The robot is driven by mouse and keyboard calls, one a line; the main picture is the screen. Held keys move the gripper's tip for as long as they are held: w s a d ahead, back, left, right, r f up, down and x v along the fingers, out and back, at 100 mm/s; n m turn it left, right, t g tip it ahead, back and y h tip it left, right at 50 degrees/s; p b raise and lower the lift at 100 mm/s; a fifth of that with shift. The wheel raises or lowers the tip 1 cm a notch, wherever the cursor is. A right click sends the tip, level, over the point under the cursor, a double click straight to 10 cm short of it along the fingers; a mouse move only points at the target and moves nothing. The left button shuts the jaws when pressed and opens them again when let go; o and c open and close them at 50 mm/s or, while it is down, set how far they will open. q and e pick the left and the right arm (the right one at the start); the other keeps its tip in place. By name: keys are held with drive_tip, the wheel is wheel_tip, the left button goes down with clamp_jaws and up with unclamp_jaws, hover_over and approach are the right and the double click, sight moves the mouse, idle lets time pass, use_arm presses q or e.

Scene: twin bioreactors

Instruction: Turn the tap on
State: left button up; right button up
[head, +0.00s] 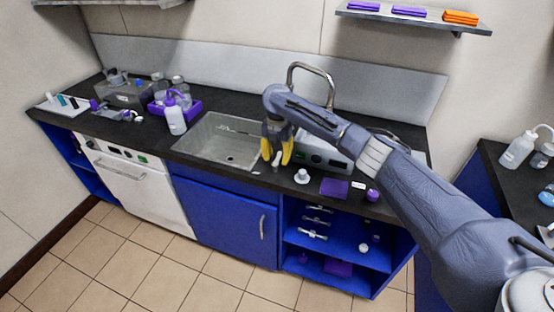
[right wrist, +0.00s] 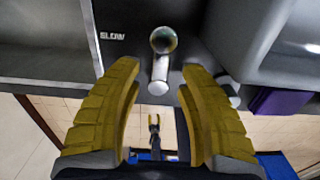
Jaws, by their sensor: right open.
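The tap's curved metal spout (head: 312,70) rises behind the right side of the sink (head: 215,140). My right gripper (head: 276,153) has yellow fingers pointing down at the sink's right edge, in front of the spout. In the right wrist view, my right gripper (right wrist: 160,75) is open, with a finger on either side of a small metal lever (right wrist: 159,72) with a round top. The lever looks like the tap's control. A gap shows between it and each finger; I cannot tell whether anything touches.
A grey device (head: 322,153) stands just right of the gripper. A white stopper-like piece (head: 302,176) and a purple block (head: 334,187) lie near the counter's front edge. A wash bottle (head: 175,118) and a purple tray (head: 190,108) stand left of the sink.

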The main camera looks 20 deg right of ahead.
drive_tip(key=shift+f, duration=0.7)
clamp_jaws()
